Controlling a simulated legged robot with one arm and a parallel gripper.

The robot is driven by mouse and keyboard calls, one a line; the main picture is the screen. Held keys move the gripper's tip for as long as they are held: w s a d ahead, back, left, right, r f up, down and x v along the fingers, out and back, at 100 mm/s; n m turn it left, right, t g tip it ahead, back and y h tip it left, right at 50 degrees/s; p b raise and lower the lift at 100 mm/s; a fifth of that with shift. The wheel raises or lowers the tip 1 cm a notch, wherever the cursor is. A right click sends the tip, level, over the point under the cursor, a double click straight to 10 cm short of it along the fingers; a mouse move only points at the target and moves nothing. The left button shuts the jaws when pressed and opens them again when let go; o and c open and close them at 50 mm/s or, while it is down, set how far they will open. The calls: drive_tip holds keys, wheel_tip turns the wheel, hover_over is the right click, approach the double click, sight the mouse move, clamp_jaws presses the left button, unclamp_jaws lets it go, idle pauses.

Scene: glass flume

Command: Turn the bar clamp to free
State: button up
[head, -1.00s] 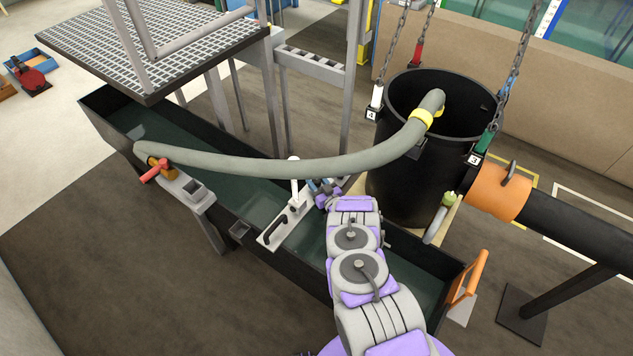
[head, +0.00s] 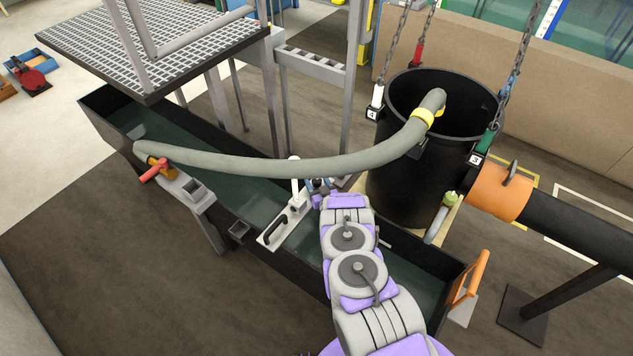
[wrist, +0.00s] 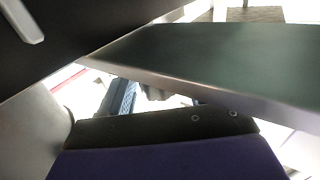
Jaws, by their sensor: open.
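A white upright lever (head: 295,178) stands on a pale plate (head: 272,238) with a black handle, lying across the long dark trough (head: 110,122). My gripper (head: 318,186) is just right of the lever, above the trough; I cannot tell whether they touch. My gripper is open, and its tips are partly hidden by my arm. In the wrist view a blue finger (wrist: 122,100) shows past a broad dark slab (wrist: 220,60). An orange clamp with a red handle (head: 155,171) sits at the hose's left end. I cannot tell which fitting is the bar clamp.
A grey hose (head: 260,169) arches over the trough into a black bucket (head: 405,170) hung on chains (head: 397,40). A grating platform (head: 90,45) stands at the upper left. An orange-collared pipe (head: 500,190) is at the right. The floor at lower left is clear.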

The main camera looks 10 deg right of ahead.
drive_tip(key=shift+s, duration=0.1)
drive_tip(key=s+d+p, duration=0.3)
drive_tip(key=s+p, duration=0.3)
drive_tip(key=s, duration=1.1)
